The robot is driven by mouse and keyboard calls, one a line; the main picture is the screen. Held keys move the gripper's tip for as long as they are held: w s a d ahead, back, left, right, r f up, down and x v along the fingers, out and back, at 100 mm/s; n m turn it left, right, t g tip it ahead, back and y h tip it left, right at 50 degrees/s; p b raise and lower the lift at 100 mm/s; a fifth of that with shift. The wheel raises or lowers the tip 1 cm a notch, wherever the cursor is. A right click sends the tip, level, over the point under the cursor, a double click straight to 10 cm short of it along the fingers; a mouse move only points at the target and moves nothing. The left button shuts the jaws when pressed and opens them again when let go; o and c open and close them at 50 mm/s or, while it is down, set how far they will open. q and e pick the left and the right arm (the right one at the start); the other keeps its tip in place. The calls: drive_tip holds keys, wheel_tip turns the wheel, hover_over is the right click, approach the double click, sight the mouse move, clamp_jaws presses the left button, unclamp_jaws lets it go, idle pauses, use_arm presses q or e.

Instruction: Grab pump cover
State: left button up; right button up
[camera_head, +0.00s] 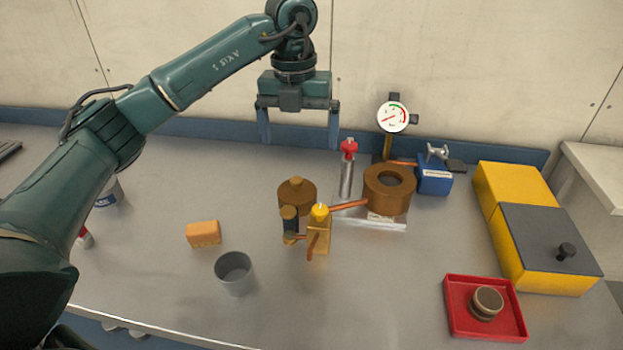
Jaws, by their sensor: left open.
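My left gripper (298,130) hangs open and empty above the back of the bench, fingers pointing down and spread wide. A brown round piece with a small knob on top (297,190) sits on the bench below and in front of it; it looks like the pump cover. A brass valve fitting in front hides part of it. The brown ring-shaped pump body (389,190), with a dark open centre, stands to the right on a metal plate (385,222). My right gripper is not in view.
A valve fitting (318,238) with copper pipe stands close by. A red-topped cylinder (348,165), pressure gauge (392,117) and blue block (434,178) are behind. A yellow box (515,185), red tray (458,318), grey cup (234,272) and orange sponge (203,234) surround clear bench.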

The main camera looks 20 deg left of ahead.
sight(297, 179)
use_arm(q)
drive_tip(key=f, duration=0.7)
drive_tip(key=shift+s+a+f, duration=0.1)
drive_tip(key=shift+a+f, duration=0.05)
drive_tip(key=shift+a, duration=0.25)
drive_tip(key=shift+f+p, duration=0.35)
drive_tip(key=shift+f, duration=2.4)
drive_tip(key=c, duration=1.2)
